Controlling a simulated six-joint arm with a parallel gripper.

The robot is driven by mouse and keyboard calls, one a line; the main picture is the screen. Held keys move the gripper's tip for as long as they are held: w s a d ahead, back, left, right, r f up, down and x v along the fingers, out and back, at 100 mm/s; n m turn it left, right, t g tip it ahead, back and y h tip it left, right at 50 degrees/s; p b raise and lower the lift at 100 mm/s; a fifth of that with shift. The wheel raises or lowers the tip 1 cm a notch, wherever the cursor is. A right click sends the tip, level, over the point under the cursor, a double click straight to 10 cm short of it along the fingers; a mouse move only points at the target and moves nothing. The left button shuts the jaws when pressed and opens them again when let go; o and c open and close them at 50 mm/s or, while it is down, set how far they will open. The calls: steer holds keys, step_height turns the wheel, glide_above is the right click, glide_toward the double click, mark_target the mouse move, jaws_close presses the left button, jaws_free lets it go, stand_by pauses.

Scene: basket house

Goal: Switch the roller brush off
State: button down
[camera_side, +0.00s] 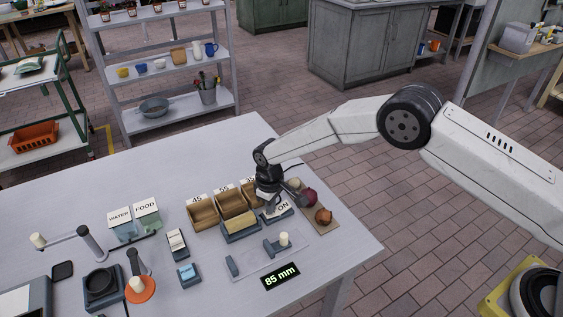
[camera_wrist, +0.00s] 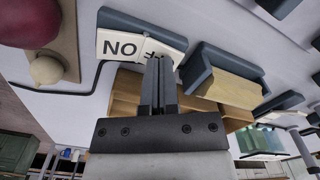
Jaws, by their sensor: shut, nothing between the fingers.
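A rocker switch (camera_side: 284,208) with a white face marked ON sits on a grey base on the table, below my gripper (camera_side: 268,203). In the wrist view the switch (camera_wrist: 120,45) appears upside down, its ON half in the open. My gripper (camera_wrist: 160,64) is shut and empty, with its fingertips over the other half, where part of a letter F shows. The fingers hide most of that half. I cannot tell whether the tips touch it. I cannot pick out the roller brush with certainty.
Wooden bins (camera_side: 203,212) marked with numbers stand left of the switch. A board (camera_side: 325,223) with onion-like bulbs lies to the right. In front are a clear plate with grey brackets (camera_side: 232,266) and a display reading 85 mm (camera_side: 281,276). A dark cable (camera_wrist: 70,92) runs beside the switch.

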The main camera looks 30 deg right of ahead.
steer(key=shift+r, duration=3.55)
steer(key=s+d+r+m+t, duration=0.1)
steer(key=s+d+r+m, duration=0.1)
steer(key=s+d+r, duration=0.35)
steer(key=s+d+r+m, duration=0.1)
steer(key=s+d+r, duration=0.3)
steer(key=d, duration=0.3)
steer(key=s+d+m, duration=0.1)
steer(key=s+d, duration=0.3)
steer(key=s, duration=0.4)
steer(key=s+d+r+m+t, duration=0.1)
steer(key=s+d, duration=0.3)
steer(key=s, duration=0.4)
steer(key=shift+s+r+m+t, duration=0.25)
steer(key=shift+s+m+t, duration=0.05)
steer(key=shift+m, duration=0.2)
steer(key=shift+d, duration=0.1)
